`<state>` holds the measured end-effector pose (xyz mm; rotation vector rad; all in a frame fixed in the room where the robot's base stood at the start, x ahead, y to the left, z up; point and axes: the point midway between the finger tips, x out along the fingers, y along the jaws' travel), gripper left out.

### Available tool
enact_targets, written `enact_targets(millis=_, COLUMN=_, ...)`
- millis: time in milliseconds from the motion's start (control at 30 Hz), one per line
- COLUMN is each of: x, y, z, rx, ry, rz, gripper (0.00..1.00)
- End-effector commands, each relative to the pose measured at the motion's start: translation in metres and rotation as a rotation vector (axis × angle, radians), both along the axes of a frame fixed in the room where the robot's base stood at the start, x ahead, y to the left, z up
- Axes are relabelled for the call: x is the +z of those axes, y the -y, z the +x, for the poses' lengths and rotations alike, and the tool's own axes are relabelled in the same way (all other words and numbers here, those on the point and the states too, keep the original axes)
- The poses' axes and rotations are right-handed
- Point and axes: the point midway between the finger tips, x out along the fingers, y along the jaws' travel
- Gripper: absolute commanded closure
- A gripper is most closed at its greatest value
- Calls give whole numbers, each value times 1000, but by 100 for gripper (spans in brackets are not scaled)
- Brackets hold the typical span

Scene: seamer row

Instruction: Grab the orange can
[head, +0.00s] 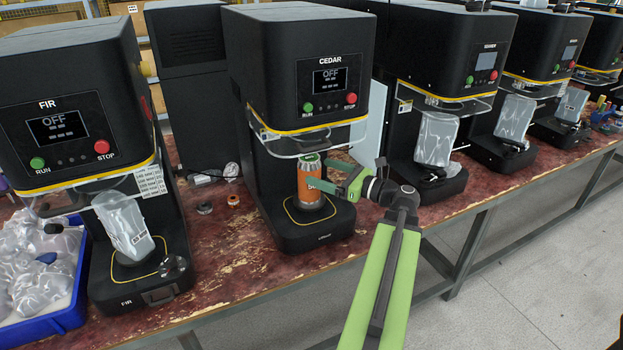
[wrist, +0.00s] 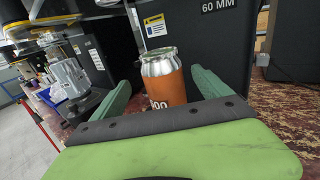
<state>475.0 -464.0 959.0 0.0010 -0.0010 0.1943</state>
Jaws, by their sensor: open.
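The orange can (head: 310,184) stands upright on the round pedestal of the black seamer marked CEDAR (head: 302,68), under its head. It has a silver shoulder and a green top. In the wrist view the orange can (wrist: 163,82) stands between the two green fingers, a little ahead of the palm. My gripper (head: 325,175) reaches in from the right with its jaws open, one finger on each side of the can. I cannot tell whether either finger touches it.
The seamer marked FIR (head: 62,108) stands at the left, with a bagged item on its base. A blue bin (head: 57,322) of clear bags is at the lower left. More seamers line the worn red bench (head: 225,262) to the right. Small parts lie between FIR and CEDAR.

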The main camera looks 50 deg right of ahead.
Motion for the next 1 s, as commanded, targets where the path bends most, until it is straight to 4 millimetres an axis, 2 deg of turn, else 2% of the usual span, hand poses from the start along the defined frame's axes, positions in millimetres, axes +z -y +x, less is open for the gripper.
enact_targets(millis=100, x=0, y=-5, z=20, rx=4, ry=0, rz=0, gripper=12)
enact_targets(millis=433, x=-1, y=-8, z=37, rx=6, ry=-1, rz=-1, gripper=12)
enact_targets(millis=700, x=-1, y=-14, z=79, rx=6, ry=-1, rz=-1, gripper=12)
enact_targets(millis=900, x=-1, y=-15, z=80, rx=5, ry=-1, rz=-1, gripper=12)
enact_targets(millis=1000, x=-1, y=-15, z=80, rx=6, ry=-1, rz=-1, gripper=25)
